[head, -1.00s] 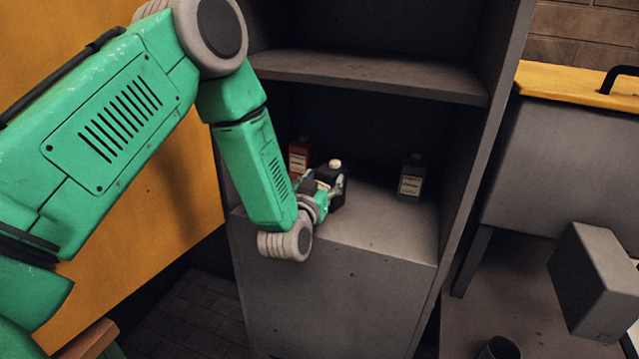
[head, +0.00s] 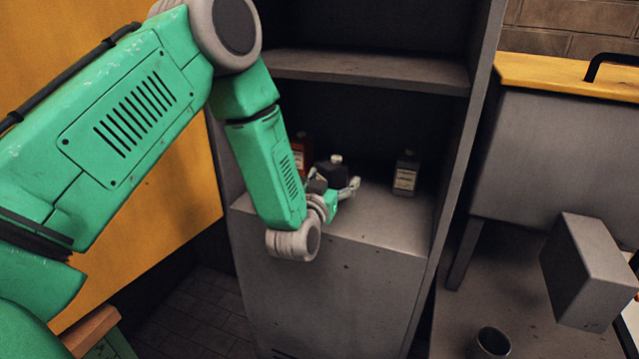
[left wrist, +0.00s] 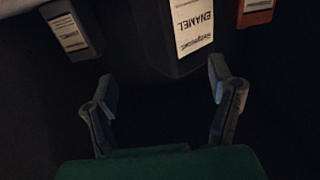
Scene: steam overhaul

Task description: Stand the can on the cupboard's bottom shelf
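A dark can (head: 335,171) with a pale cap stands upright on the cupboard's bottom shelf (head: 385,225), in its open bay. In the left wrist view the can (left wrist: 172,35) shows a white ENAMEL label and lies just beyond my fingertips. My left gripper (head: 337,185) is low in front of the can at the shelf's front part. Its fingers are spread with nothing between them in the left wrist view (left wrist: 162,79). The gripper hides the can's lower front in the head view. My right gripper is not in view.
An orange-red can (head: 301,150) stands behind my left forearm, and a grey labelled can (head: 406,173) stands to the right, both on the same shelf. An upper shelf (head: 370,73) spans above. The cupboard's right side wall (head: 460,150) bounds the bay. Shelf front right is bare.

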